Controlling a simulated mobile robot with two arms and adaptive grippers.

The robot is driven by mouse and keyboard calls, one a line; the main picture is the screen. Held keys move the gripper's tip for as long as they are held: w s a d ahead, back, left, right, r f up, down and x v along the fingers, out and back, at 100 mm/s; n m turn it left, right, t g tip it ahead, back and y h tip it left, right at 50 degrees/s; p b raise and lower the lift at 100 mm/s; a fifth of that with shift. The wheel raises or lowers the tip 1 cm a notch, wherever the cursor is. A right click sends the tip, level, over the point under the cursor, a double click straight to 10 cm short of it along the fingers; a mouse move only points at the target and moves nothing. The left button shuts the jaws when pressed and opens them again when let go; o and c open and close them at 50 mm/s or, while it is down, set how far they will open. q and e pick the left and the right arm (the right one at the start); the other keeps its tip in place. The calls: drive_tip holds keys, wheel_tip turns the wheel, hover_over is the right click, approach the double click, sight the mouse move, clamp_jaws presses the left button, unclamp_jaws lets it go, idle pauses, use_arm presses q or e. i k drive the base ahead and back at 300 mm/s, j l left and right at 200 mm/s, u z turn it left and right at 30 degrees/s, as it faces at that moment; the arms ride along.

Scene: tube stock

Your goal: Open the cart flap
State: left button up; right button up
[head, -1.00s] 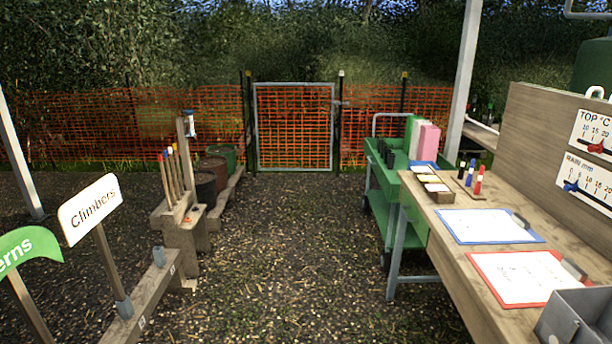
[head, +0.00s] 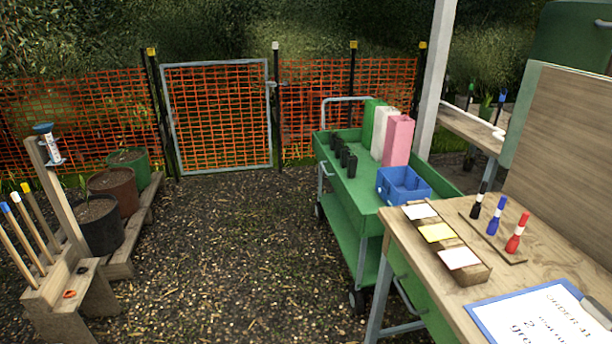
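The green cart (head: 340,222) stands right of centre, just beyond the wooden table. It has an upper tray, a lower shelf, a grey push handle at its far end and dark wheels. In its upper tray are several small black pots (head: 349,160), green, white and pink upright boxes (head: 396,142) and a blue bin (head: 404,186). A green panel (head: 422,312) shows below the table's near left edge; I cannot tell whether it is the cart flap. The table hides part of the cart's near end. Neither gripper is in view.
The wooden table (head: 400,238) at the right holds a card block (head: 440,236), markers (head: 496,215) and a clipboard (head: 540,320). Plant pots (head: 100,228) and a tool stand (head: 75,285) are at the left. The ground (head: 230,250) between is clear up to the gate (head: 218,120).

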sight(353, 208)
drive_tip(key=i+l+z, duration=0.2)
drive_tip(key=i, duration=0.85)
drive_tip(key=i+j+z, duration=0.2)
drive_tip(key=z, duration=0.2)
drive_tip(key=i+j+z, duration=0.2)
drive_tip(key=z, duration=0.2)
